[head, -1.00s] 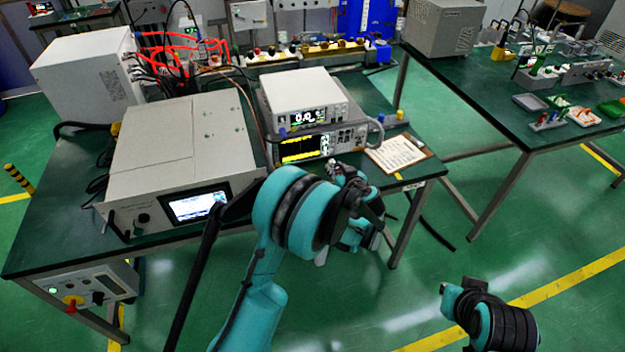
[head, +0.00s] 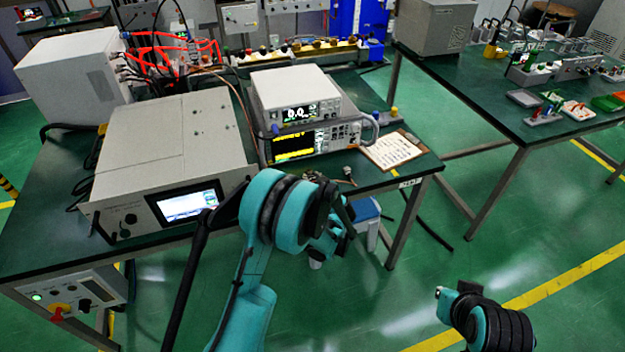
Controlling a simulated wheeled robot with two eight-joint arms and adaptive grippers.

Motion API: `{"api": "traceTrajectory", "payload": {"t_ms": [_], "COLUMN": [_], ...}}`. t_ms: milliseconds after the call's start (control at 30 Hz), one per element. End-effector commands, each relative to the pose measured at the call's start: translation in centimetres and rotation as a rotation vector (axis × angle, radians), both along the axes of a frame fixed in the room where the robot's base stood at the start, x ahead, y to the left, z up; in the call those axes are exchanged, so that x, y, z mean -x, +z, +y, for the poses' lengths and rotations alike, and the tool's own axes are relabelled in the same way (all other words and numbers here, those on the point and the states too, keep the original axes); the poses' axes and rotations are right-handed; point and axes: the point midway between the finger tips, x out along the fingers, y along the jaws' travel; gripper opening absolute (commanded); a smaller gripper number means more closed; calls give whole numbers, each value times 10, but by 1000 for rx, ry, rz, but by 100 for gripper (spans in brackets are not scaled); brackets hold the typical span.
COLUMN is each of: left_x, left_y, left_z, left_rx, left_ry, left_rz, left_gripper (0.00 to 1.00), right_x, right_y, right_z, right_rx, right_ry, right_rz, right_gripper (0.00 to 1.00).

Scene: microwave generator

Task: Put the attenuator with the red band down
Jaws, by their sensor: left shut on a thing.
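My left gripper (head: 340,188) is at the front edge of the green bench, partly hidden behind my own teal wrist. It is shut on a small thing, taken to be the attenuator. A small metallic piece (head: 348,171) shows at the fingers, just in front of the clipboard. I cannot make out a red band, nor tell whether this piece touches the bench top. My right arm shows only in part at the lower right, over the floor; its gripper is not in view.
The stacked meters (head: 300,118) stand behind the gripper, and a clipboard (head: 393,150) lies to its right. A large grey unit with a lit screen (head: 170,165) fills the bench's left. A blue-topped stool (head: 367,210) stands below the bench edge. Bare bench top is narrow here.

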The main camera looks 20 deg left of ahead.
Motion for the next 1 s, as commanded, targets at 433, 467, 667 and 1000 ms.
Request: {"api": "traceTrajectory", "payload": {"t_ms": [433,467,667,1000], "left_x": [0,1,1,1], "left_y": [-13,-13,-14,-8], "left_z": [0,0,-1,-2], "left_rx": [3,3,5,4], "left_ry": [2,2,2,-1], "left_rz": [2,3,4,3], "left_gripper": [0,0,45,45], "right_x": [0,0,0,0], "right_y": [0,0,-1,-1], "right_z": [0,0,0,0], "right_rx": [0,0,0,0], "right_ry": [0,0,0,0], "right_rz": [0,0,0,0], "right_gripper": [0,0,0,0]}}
